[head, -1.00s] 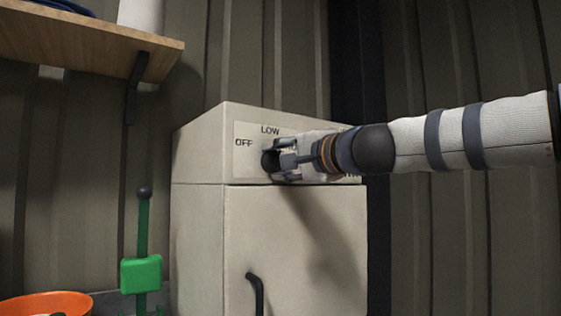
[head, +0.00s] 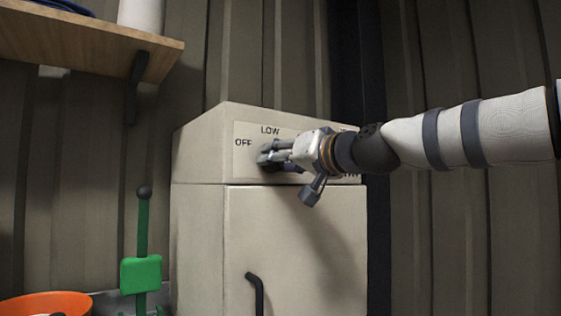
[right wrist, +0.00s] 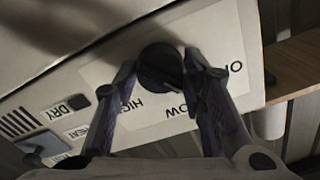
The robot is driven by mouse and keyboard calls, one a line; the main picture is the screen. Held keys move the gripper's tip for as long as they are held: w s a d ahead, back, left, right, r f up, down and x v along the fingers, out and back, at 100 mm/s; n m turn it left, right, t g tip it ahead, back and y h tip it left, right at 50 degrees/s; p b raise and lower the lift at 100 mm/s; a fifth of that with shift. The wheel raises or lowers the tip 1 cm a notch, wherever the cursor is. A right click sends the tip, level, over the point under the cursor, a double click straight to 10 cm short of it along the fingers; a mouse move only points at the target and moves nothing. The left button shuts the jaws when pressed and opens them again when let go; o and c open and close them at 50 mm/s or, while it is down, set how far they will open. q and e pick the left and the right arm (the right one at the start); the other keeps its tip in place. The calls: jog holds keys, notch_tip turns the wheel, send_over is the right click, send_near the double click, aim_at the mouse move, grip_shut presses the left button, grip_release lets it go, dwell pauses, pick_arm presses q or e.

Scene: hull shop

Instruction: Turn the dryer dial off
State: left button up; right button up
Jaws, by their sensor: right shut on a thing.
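The dryer (head: 295,240) is a beige cabinet with a pale label plate (head: 245,157) on its upper front, marked OFF and LOW. The dark round dial (right wrist: 160,66) shows in the right wrist view, with HIGH, LOW and a partly hidden OFF printed around it. In the head view my fingers largely cover the dial. My right gripper (head: 267,157) is at the dial, its two fingers on either side and shut on it; it also shows in the right wrist view (right wrist: 160,72). I cannot tell which label the dial points to. My left gripper is not in view.
The dryer door has a black handle (head: 256,294). A green lever with a dark knob (head: 142,240) stands to the left, by an orange bowl (head: 45,303). A wooden shelf (head: 90,42) is at upper left. Buttons (right wrist: 80,102) lie beside the dial.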

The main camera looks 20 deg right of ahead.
aim_at(270, 114)
jog(key=n, duration=0.4)
jog(key=shift+n, duration=0.4)
dwell(0.4)
jog(key=o, duration=1.2)
jog(key=shift+c, duration=0.2)
notch_tip(270, 114, up, 10)
jog(key=shift+r, duration=0.1)
